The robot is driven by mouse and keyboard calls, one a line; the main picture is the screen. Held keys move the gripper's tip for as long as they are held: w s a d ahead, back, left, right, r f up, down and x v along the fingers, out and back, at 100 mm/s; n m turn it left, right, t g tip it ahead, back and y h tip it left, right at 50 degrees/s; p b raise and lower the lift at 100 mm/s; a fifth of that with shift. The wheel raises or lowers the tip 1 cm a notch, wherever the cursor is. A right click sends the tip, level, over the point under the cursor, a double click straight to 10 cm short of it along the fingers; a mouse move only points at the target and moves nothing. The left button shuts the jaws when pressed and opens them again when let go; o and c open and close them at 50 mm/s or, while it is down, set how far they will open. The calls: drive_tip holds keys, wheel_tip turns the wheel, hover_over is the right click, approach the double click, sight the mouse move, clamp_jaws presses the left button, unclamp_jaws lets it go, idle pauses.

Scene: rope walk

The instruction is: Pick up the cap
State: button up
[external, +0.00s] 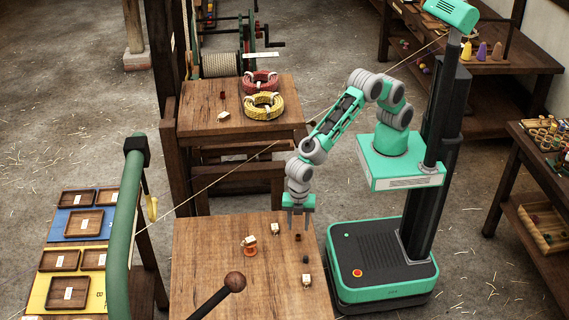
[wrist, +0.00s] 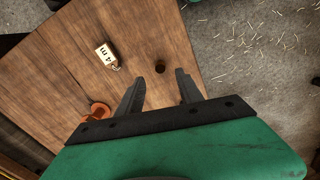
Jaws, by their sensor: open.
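A small dark brown cylinder, which may be the cap (external: 297,237), stands on the near wooden table. In the wrist view it shows as a small dark round piece (wrist: 160,67), just ahead of the gap between my fingertips. My gripper (external: 297,226) points down above it, open and empty; both fingers show apart in the wrist view (wrist: 161,78). I cannot tell the height between fingertips and piece. A black small piece (external: 306,259) lies nearer the camera. An orange round piece (external: 250,251) lies to the left and also shows in the wrist view (wrist: 99,110).
Tagged pale blocks lie around: one (external: 275,228) left of my gripper, one (external: 307,281) near the front right. A taut rope (external: 205,187) runs past behind my gripper. Rope coils (external: 263,104) lie on the back table.

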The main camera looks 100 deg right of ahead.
sight(298, 235)
wheel_tip(298, 235, down, 5)
drive_tip(key=shift+d+f+p, duration=0.1)
drive_tip(key=shift+p, duration=0.65)
drive_tip(key=shift+s, duration=0.1)
drive_tip(key=shift+c, duration=0.4)
clamp_jaws()
